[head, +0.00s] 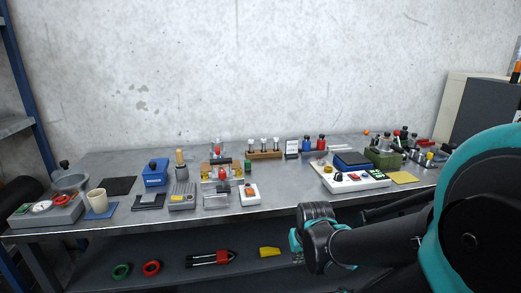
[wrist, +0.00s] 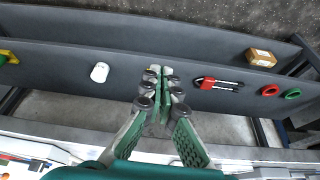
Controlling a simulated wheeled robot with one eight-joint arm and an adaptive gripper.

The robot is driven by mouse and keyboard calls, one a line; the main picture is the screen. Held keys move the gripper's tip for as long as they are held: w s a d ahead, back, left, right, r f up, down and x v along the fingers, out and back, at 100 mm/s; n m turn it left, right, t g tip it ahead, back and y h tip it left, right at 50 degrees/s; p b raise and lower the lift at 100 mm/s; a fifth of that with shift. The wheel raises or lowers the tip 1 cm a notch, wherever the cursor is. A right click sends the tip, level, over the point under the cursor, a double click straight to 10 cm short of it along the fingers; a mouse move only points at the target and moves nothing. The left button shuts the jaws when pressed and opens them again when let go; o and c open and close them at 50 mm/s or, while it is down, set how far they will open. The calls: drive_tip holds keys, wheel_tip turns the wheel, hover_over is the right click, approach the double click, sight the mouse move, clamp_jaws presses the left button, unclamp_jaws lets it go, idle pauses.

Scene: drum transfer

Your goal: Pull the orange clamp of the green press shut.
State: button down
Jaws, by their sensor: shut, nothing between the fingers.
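The green press (head: 384,155) stands toward the right end of the bench in the head view. It is small there, with dark parts on and around it. A small orange spot (head: 366,132) shows at its upper left; I cannot tell whether this is the clamp's handle or how far the clamp stands open. My gripper (wrist: 160,78) is shut and empty in the wrist view, over the lower shelf. In the head view my wrist is in front of the bench's front edge, left of and well apart from the press. The press is not in the wrist view.
A white panel with buttons (head: 352,182) and a yellow mat (head: 403,177) lie in front of the press. The lower shelf (wrist: 120,100) holds a red-and-black tool (wrist: 217,84), rings and a small box (wrist: 261,57). Many fixtures crowd the bench's left and middle.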

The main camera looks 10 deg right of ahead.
drive_tip(key=shift+w+d, duration=0.1)
drive_tip(key=shift+w, duration=0.15)
